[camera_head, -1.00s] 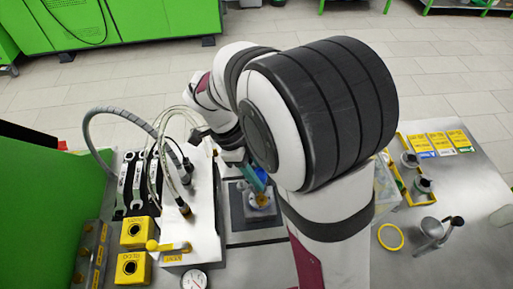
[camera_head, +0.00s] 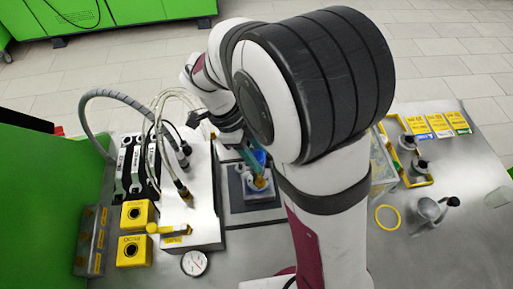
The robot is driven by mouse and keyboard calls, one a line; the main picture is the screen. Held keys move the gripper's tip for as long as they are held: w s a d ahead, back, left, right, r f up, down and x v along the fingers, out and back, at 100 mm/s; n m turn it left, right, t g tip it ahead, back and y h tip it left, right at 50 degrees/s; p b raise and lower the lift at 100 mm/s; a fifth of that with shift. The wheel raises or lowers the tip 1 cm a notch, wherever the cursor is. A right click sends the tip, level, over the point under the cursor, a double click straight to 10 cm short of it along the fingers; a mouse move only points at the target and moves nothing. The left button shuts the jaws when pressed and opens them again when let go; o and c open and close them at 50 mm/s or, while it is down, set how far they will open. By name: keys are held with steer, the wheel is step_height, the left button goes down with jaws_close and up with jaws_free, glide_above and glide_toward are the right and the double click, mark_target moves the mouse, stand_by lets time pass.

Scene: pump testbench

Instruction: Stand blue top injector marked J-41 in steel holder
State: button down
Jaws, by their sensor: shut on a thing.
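The steel holder (camera_head: 244,192) is a grey block on a dark plate, in the middle of the head view. My gripper (camera_head: 254,161) has teal fingers and is shut on an injector with a blue top (camera_head: 260,157). The injector's lower end looks brass-yellow (camera_head: 262,182) and shows over the holder. I cannot tell whether it is inside the holder or just above it. My arm hides part of the area to the right, and the marking J-41 is not readable.
Left of the holder stands a white block with hoses (camera_head: 203,225), with yellow blocks (camera_head: 135,250) and a gauge (camera_head: 194,263) near it. Right of my arm are a yellow tray (camera_head: 419,181), a yellow ring (camera_head: 388,217) and a grey cup (camera_head: 428,210).

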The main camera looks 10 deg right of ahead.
steer(key=shift+f, duration=1.3)
steer(key=shift+f, duration=0.1)
steer(key=shift+f, duration=0.75)
steer(key=shift+f, duration=0.45)
steer(key=shift+c, duration=2.1)
jaws_free()
step_height(320, 180, up, 6)
steer(key=shift+r, duration=0.55)
